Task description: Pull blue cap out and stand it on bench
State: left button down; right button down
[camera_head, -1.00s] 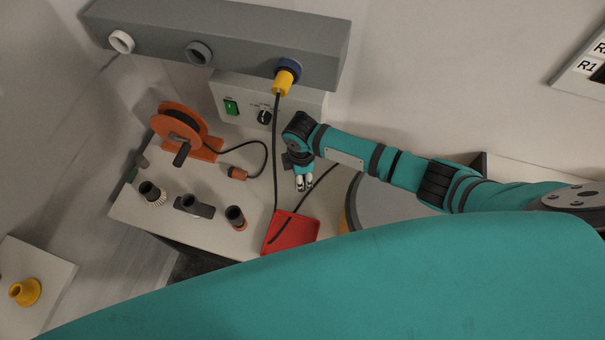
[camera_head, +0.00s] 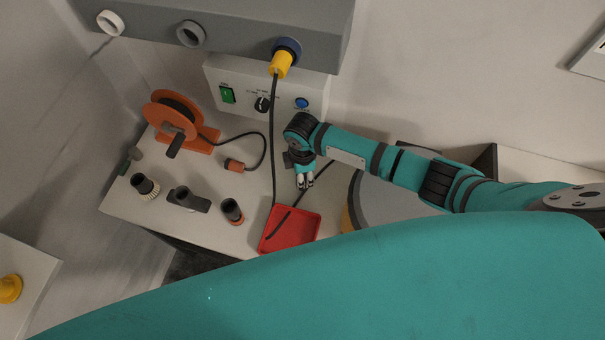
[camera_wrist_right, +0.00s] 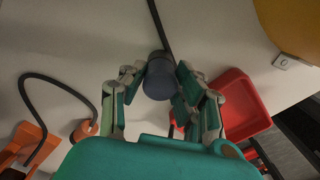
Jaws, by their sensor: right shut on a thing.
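My right gripper (camera_head: 305,184) is over the bench (camera_head: 232,180), behind the red tray and to the right of the hanging black cable. In the right wrist view my right gripper (camera_wrist_right: 157,92) has its fingers on both sides of a dark blue-grey cylindrical piece, the blue cap (camera_wrist_right: 160,80), and is shut on it. The head view does not show the cap clearly in the fingers. In the wrist view I cannot tell whether the cap touches the bench. My left gripper is not in view.
A red tray (camera_head: 303,226) lies at the bench front. An orange reel (camera_head: 163,110), an orange connector (camera_head: 233,165) and several dark fittings (camera_head: 231,212) stand left. A yellow plug (camera_head: 280,66) sits in the rear duct. The control box (camera_head: 320,92) has a blue button (camera_head: 302,103).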

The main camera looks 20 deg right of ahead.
jog(key=shift+f, duration=0.25)
jog(key=c, duration=0.9)
grip_release()
notch_tip(320, 180, up, 12)
jog(key=shift+r, duration=0.1)
